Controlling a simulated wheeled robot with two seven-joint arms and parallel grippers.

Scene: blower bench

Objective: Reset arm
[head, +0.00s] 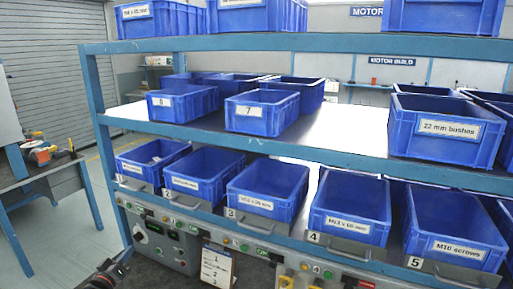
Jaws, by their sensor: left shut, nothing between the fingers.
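My left gripper (112,270) shows at the bottom left of the head view, low in front of the rack's control panel. It is dark, its fingers are shut, and nothing is held between them. Most of the left arm is cut off by the lower edge of the picture. My right gripper is not in view.
A blue rack (330,153) fills the middle and right, holding labelled blue bins on several levels. The lowest row includes the M10 screws bin (455,229). A control panel (158,238) and a numbered card (217,265) are below. A workbench (45,168) stands left.

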